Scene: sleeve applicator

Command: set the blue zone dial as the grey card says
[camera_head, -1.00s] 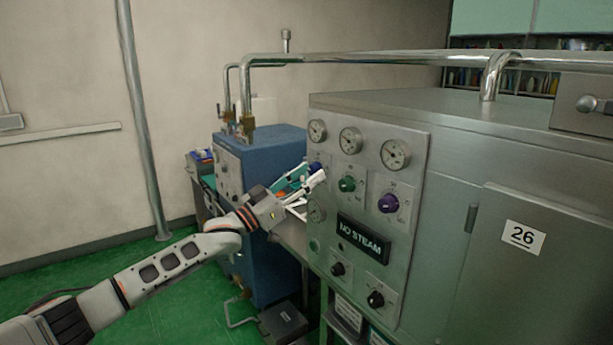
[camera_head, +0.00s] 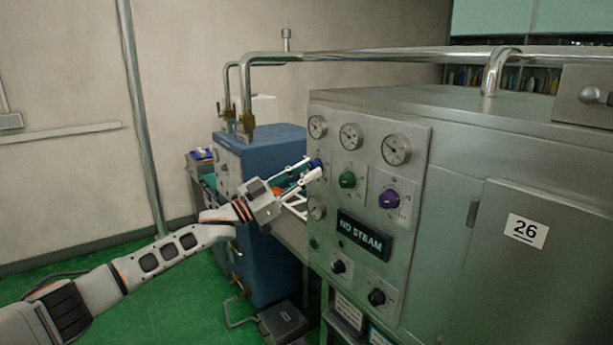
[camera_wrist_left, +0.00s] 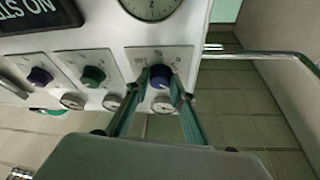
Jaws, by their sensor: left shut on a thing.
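The blue zone dial (camera_head: 316,163) is the leftmost of the row of three dials on the steel panel. It shows large in the left wrist view (camera_wrist_left: 161,76), on its own pale plate. My left gripper (camera_head: 313,168) reaches the panel from the left and is shut on the blue dial; in the left wrist view its two fingers (camera_wrist_left: 160,88) are on either side of the knob. The pointer and most scale marks are too small or covered to read. The grey card cannot be made out. My right gripper is not in view.
A green dial (camera_head: 347,179) and a purple dial (camera_head: 389,199) sit to the right. Gauges (camera_head: 350,137) line the panel's top, and a NO STEAM sign (camera_head: 364,236) is below. Two black knobs (camera_head: 376,297) are lower. A blue machine (camera_head: 270,165) stands behind my arm.

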